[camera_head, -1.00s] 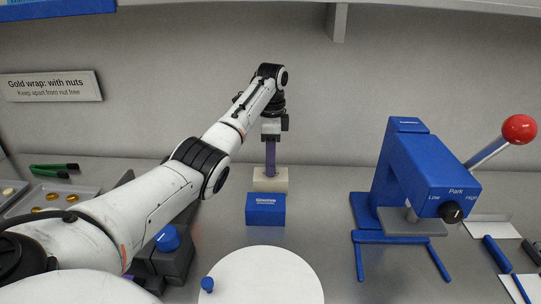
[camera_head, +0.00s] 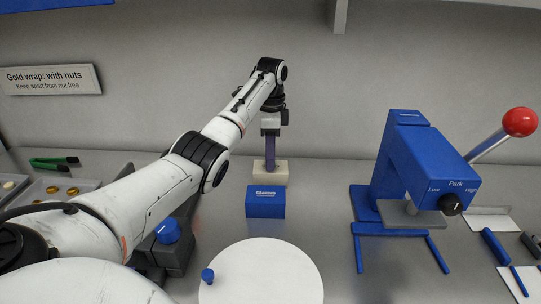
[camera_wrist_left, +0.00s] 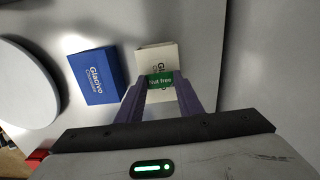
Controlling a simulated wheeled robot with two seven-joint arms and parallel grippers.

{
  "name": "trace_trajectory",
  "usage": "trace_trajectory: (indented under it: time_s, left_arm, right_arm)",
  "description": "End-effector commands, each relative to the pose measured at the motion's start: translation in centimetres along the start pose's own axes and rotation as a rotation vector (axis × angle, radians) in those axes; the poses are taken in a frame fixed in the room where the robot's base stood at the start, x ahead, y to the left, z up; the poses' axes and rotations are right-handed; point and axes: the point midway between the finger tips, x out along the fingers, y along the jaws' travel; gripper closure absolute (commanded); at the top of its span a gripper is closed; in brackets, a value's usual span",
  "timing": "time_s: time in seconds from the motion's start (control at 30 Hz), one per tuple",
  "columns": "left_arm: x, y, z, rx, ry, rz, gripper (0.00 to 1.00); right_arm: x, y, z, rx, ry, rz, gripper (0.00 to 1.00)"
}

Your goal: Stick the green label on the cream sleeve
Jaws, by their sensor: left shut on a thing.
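The cream sleeve (camera_head: 271,175) is a small box standing on the counter behind a blue sleeve. My left gripper (camera_head: 270,167) points straight down over it, with its purple fingers at the cream sleeve's top. In the left wrist view, a green label (camera_wrist_left: 160,80) reading "Nut free" sits between the fingertips (camera_wrist_left: 163,90), and the gripper is shut on it. The label overlaps the cream sleeve (camera_wrist_left: 146,60) and covers part of its print. I cannot tell whether it touches the sleeve. My right gripper is out of view.
The blue Glacivo sleeve (camera_head: 265,203) stands just in front of the cream one, beside it in the wrist view (camera_wrist_left: 96,76). A white round disc (camera_head: 262,275) lies nearer. A blue lever press (camera_head: 405,170) stands right. A tray (camera_head: 87,187) with gold pieces is left.

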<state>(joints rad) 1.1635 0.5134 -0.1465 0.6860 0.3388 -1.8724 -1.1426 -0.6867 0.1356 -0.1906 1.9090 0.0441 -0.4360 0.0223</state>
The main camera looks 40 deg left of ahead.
Motion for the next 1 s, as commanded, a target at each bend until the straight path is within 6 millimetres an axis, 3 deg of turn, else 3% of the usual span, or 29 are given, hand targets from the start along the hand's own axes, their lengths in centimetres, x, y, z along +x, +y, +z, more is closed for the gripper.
trace_trajectory:
  time_s: [0.37, 0.4, 0.5, 0.53, 0.83, 1.0]
  left_arm:
    - [0.0, 0.0, 0.0, 0.0, 0.0, 0.0, 0.75]
    - [0.0, 0.0, 0.0, 0.0, 0.0, 0.0, 0.64]
    - [0.0, 0.0, 0.0, 0.0, 0.0, 0.0, 0.47]
    - [0.0, 0.0, 0.0, 0.0, 0.0, 0.0, 0.45]
    - [-0.2, 0.0, 0.0, 0.0, 0.001, -0.001, 0.45]
    - [-2.3, -0.1, 0.0, 0.0, 0.003, -0.004, 0.45]
  right_arm:
    - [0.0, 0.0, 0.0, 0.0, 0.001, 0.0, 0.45]
    - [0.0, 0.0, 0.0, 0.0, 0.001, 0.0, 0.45]
    - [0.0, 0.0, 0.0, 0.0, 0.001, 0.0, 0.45]
    - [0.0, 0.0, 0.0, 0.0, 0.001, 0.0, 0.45]
    - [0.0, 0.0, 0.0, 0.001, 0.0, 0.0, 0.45]
    - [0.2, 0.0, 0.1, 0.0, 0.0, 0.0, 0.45]
